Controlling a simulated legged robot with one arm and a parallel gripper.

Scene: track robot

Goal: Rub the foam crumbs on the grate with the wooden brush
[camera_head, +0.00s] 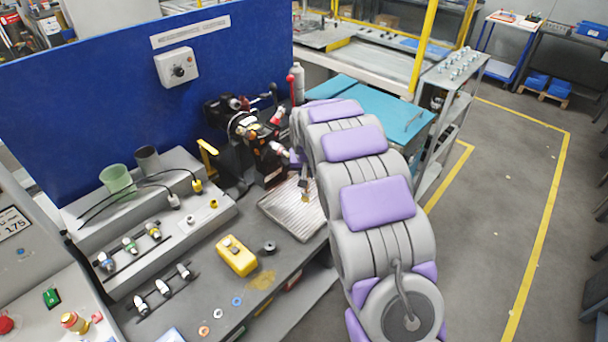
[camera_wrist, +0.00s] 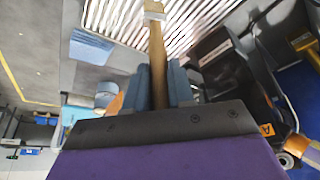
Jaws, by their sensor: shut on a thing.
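The grate (camera_head: 290,208) is a ribbed metal plate on the grey workbench, left of my arm. Its ribs also show at the top of the wrist view (camera_wrist: 192,14). My gripper (camera_wrist: 158,88) has blue fingers shut on the wooden brush (camera_wrist: 157,58). The brush handle runs from between the fingers toward the grate, with a pale head at its far end. In the head view, the brush (camera_head: 304,182) is small over the grate's far part. I cannot tell whether it touches the grate. Foam crumbs cannot be made out clearly.
A black machine (camera_head: 262,145) with red handles stands just behind the grate. A yellow box (camera_head: 236,256) and a dark ring (camera_head: 269,247) lie on the bench in front. A blue panel (camera_head: 120,80) closes off the back left. Open floor lies to the right.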

